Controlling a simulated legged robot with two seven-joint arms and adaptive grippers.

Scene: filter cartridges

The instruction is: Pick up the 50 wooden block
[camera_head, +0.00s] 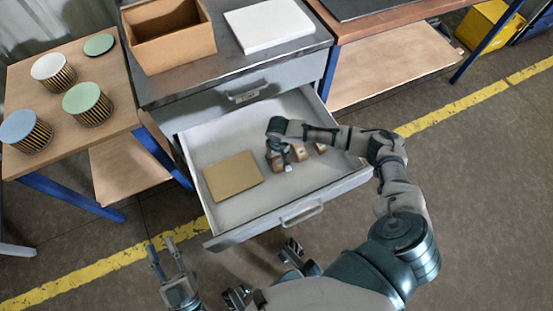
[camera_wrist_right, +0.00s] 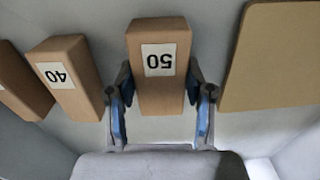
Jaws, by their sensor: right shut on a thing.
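The 50 wooden block (camera_wrist_right: 158,88) is light brown with a white label, and stands between the two blue-padded fingers of my right gripper (camera_wrist_right: 160,122) in the right wrist view. The fingers touch its sides, and the gripper is shut on it. In the head view my right gripper (camera_head: 280,160) is inside the open drawer, mostly covering the block. The 40 wooden block (camera_wrist_right: 66,78) stands beside it, apart from the gripper. My left gripper (camera_head: 167,262) is open and empty, low in front of the drawer's left side.
The open drawer (camera_head: 222,137) also holds a flat brown board (camera_head: 232,177) left of the blocks. A third block (camera_wrist_right: 22,84) stands past the 40 block. A cardboard box (camera_head: 170,52) and white slab (camera_head: 268,25) lie on top. A table (camera_head: 62,155) with filter cartridges stands left.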

